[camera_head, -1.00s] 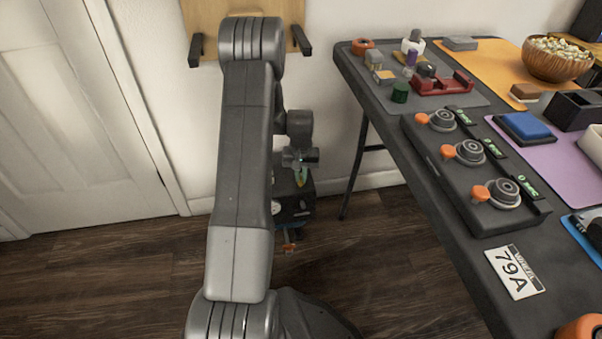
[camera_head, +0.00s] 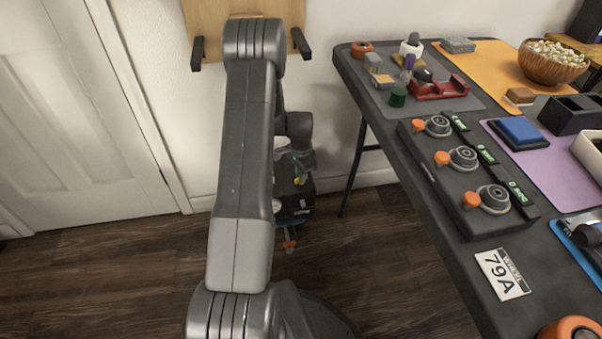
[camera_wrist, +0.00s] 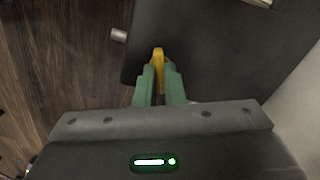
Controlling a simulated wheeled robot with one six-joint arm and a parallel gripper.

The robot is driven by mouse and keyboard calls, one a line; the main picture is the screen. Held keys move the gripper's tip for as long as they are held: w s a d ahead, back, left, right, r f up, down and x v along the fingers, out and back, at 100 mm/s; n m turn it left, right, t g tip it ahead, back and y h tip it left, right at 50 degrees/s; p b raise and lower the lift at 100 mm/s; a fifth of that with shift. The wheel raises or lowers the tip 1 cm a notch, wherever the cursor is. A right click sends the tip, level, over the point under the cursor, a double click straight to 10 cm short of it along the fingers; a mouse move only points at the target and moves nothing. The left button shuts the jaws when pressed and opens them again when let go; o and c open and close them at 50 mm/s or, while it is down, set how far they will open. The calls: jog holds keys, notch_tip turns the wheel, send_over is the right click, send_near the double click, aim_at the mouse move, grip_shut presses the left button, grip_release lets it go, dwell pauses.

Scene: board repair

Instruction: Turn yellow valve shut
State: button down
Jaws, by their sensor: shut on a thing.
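The yellow valve handle (camera_wrist: 158,56) shows in the wrist view, between the green fingertips of my gripper (camera_wrist: 158,80). The fingers are shut on it. The handle sits over a dark box-like unit (camera_wrist: 215,50). My arm hides much of the unit and most of the gripper there. The valve's body and its exact angle cannot be made out.
A dark table (camera_head: 440,215) stands at the right, with a panel of several orange-handled dials (camera_head: 463,157) and other items. Wooden floor (camera_head: 120,285) is clear at the left, before a white door (camera_head: 75,120).

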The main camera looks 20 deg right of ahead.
jog(key=shift+m, duration=2.1)
jog(key=c, duration=1.5)
grip_release()
jog(key=shift+p, duration=0.3)
notch_tip(320, 180, up, 14)
jog(key=p, duration=0.4)
jog(key=shift+f, duration=0.1)
